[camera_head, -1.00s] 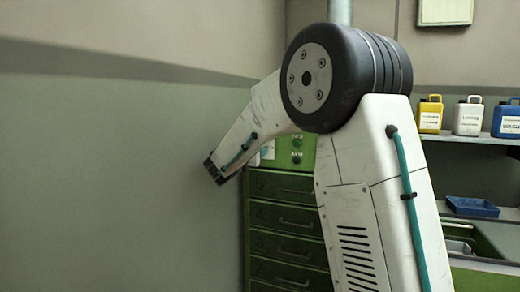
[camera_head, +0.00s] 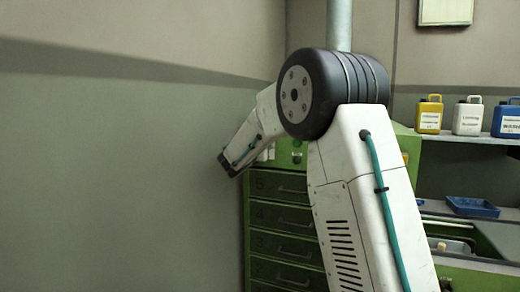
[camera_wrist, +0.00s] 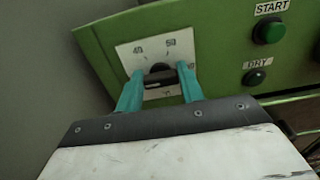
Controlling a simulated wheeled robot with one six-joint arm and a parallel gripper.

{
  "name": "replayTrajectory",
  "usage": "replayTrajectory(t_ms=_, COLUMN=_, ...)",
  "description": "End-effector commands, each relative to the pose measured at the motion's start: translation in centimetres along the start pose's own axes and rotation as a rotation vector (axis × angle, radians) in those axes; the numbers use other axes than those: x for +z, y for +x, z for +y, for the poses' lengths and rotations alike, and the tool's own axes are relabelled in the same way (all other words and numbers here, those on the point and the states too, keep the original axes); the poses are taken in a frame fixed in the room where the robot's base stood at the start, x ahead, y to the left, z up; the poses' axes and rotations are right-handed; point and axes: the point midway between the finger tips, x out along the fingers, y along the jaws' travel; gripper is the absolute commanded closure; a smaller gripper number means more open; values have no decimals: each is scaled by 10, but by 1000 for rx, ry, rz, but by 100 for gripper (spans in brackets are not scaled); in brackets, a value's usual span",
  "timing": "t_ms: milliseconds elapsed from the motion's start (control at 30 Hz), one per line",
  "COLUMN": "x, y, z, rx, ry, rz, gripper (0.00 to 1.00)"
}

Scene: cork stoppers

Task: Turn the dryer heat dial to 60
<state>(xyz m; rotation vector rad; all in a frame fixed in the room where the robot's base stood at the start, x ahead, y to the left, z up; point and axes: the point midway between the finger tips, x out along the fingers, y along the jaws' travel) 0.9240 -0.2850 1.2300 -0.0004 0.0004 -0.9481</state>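The heat dial is a black knob (camera_wrist: 158,74) on a white plate (camera_wrist: 128,50) fixed to a green panel, in the wrist view. Which mark the knob points to is not clear. In the head view the dial is hidden behind my arm.
A green START button (camera_wrist: 270,32) and a dark DRY button (camera_wrist: 255,77) sit right of the dial. A grey wall (camera_head: 120,160) stands close on the left. A green drawer cabinet (camera_head: 285,215) is below. Jugs (camera_head: 468,117) and a blue tray (camera_head: 473,207) are at the right.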

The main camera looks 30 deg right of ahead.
Motion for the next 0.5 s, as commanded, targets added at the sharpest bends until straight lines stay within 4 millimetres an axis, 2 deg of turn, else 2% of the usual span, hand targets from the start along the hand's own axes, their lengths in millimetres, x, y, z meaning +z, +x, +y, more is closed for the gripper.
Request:
replayTrajectory(t_ms=267, x=0, y=0, z=0, rx=0, ry=27, rz=0, gripper=85)
replayTrajectory(t_ms=500, x=0, y=0, z=-1, rx=0, ry=147, rz=0, gripper=85)
